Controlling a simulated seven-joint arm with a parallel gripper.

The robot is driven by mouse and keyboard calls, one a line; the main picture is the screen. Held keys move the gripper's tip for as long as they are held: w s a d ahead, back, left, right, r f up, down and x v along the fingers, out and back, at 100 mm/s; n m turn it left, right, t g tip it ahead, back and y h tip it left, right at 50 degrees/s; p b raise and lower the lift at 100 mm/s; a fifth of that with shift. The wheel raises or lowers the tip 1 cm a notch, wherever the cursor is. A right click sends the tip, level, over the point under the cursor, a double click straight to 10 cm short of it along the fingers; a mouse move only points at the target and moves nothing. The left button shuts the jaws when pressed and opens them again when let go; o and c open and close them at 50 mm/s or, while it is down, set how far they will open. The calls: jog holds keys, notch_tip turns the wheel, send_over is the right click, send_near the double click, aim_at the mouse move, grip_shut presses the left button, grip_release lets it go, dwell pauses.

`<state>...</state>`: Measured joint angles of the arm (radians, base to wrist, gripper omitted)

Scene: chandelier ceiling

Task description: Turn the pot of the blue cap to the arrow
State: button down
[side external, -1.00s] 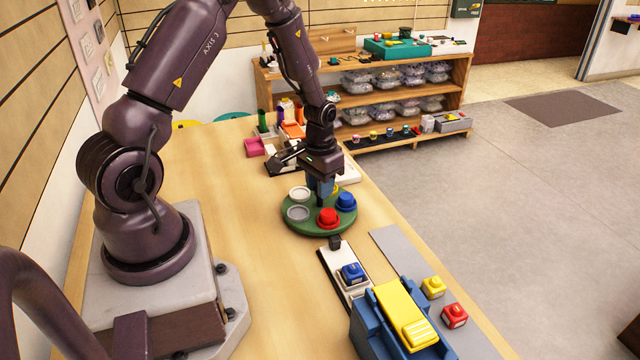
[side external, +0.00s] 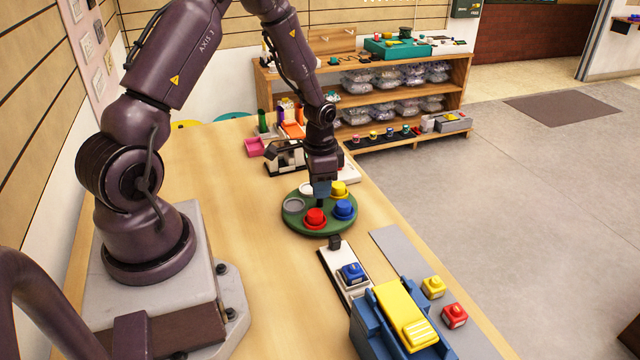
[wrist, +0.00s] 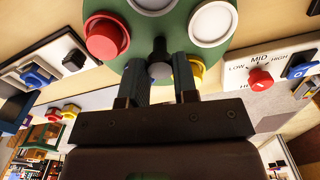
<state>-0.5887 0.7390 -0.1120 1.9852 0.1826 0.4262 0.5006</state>
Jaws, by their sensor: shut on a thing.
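A round green turntable (side external: 322,228) stands on the table. It carries a red cap (side external: 315,218), a blue cap (side external: 343,210), a yellow cap (side external: 339,188) and pale round pots (side external: 294,206). My gripper (side external: 321,200) points down over its middle. In the wrist view my gripper (wrist: 161,80) is shut on the dark central knob (wrist: 159,66), with a finger on each side. The red cap (wrist: 104,38) and part of the yellow cap (wrist: 190,70) show there; the blue cap is hidden. A small black block (side external: 335,242) sits by the front rim, near the blue and red caps; no arrow shape is readable.
A white strip with a blue-topped block (side external: 352,272) and a blue-and-yellow device (side external: 405,318) stand in front. Yellow (side external: 433,287) and red (side external: 454,316) blocks lie to their right. Colourful items and a black-and-white object (side external: 285,158) stand behind. Table left of the turntable is clear.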

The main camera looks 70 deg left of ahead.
jog(key=shift+m, duration=4)
jog(key=c, duration=0.9)
grip_release()
jog(key=shift+r, duration=0.1)
notch_tip(320, 180, up, 13)
jog(key=shift+f, duration=0.1)
